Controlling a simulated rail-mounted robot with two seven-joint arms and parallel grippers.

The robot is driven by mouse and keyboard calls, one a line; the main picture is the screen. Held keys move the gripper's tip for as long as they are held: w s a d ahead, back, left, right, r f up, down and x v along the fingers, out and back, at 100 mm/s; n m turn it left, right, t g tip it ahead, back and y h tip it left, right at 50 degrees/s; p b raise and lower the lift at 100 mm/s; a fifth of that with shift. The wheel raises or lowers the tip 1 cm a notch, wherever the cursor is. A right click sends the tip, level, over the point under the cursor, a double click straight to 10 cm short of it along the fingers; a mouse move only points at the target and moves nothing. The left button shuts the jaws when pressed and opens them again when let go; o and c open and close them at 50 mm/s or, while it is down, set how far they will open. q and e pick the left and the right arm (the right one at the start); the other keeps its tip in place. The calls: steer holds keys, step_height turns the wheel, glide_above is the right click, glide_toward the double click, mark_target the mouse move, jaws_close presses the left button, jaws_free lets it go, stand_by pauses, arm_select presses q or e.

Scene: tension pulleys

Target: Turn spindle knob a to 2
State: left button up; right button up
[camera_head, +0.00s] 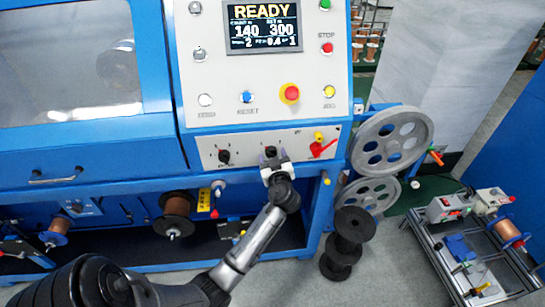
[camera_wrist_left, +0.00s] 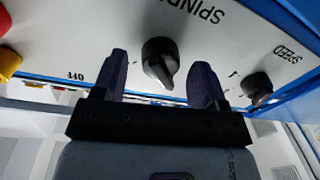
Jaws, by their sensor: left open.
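The spindle knob (camera_wrist_left: 158,62) is a round black knob with a pointed grip on a light panel, under an upside-down label starting "SPIND". In the left wrist view its narrow tip points down toward my palm. My left gripper (camera_head: 271,157) is at the lower control panel (camera_head: 313,141) in the head view and covers this knob there. In the wrist view its two dark fingers are open on either side of the knob, with gaps on both sides. Whether the knob lies fully within finger depth is unclear. My right gripper is not in view.
A speed knob (camera_wrist_left: 257,85) sits beside the right finger in the wrist view and left of the gripper in the head view (camera_head: 224,156). A red lever (camera_head: 322,148) is close to its right. The display (camera_head: 262,27) reads READY. Grey pulleys (camera_head: 392,138) stand at right.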

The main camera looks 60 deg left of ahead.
arm_select(q)
steer(key=shift+a, duration=0.3)
steer(key=c, duration=0.9)
